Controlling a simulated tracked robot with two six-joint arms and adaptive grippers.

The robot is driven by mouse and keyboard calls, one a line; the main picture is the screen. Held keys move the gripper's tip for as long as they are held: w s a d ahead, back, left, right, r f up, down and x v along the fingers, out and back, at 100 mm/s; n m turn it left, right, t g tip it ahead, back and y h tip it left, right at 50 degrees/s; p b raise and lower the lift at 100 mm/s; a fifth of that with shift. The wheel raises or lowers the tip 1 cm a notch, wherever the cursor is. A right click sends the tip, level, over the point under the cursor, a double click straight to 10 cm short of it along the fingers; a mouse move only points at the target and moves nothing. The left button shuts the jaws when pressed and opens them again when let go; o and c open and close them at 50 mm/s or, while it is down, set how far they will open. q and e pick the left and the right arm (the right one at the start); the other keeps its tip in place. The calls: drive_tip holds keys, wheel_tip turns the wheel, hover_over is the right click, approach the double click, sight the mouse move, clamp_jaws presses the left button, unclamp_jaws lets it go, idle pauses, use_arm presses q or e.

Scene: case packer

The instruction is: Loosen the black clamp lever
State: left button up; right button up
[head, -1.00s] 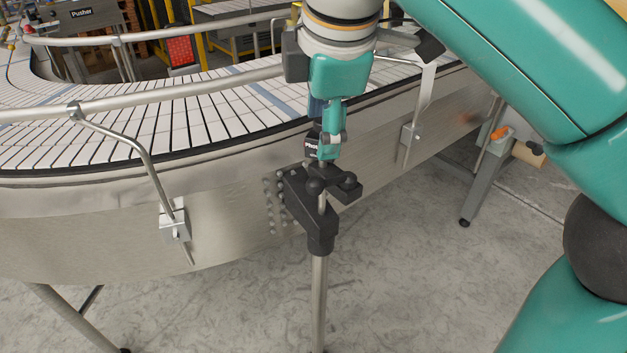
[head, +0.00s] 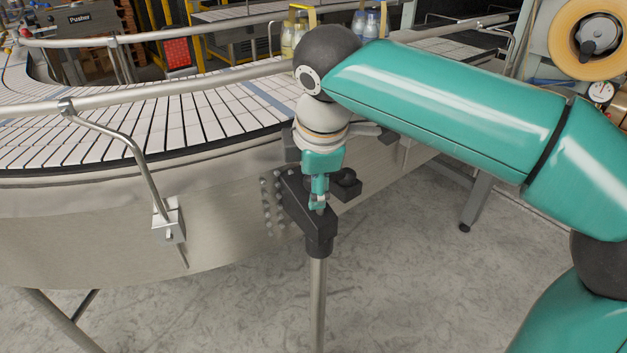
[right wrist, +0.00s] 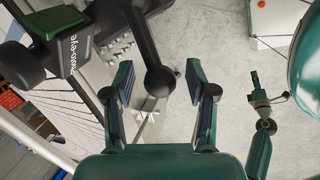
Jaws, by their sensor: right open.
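The black clamp lever with its round ball knob (right wrist: 159,80) shows in the right wrist view. The knob lies between the two spread fingers of my right gripper (right wrist: 160,88), with gaps visible on both sides. In the head view my right gripper (head: 318,197) points down at the black clamp block (head: 320,240) on the steel post (head: 318,300) and hides part of it. The photo-eye (right wrist: 70,50) is left of the lever in the right wrist view. What looks like my left gripper (right wrist: 256,84) is small at that view's right; its jaw opening is unclear.
The curved conveyor (head: 215,120) with its steel side wall (head: 80,235) runs just behind and left of the clamp. A guide rail (head: 160,99) runs along it on a bent bracket (head: 165,220). The floor (head: 420,290) right of the post is clear.

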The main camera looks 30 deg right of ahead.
drive_tip(key=shift+c, duration=0.3)
clamp_jaws()
drive_tip(key=shift+a, duration=0.1)
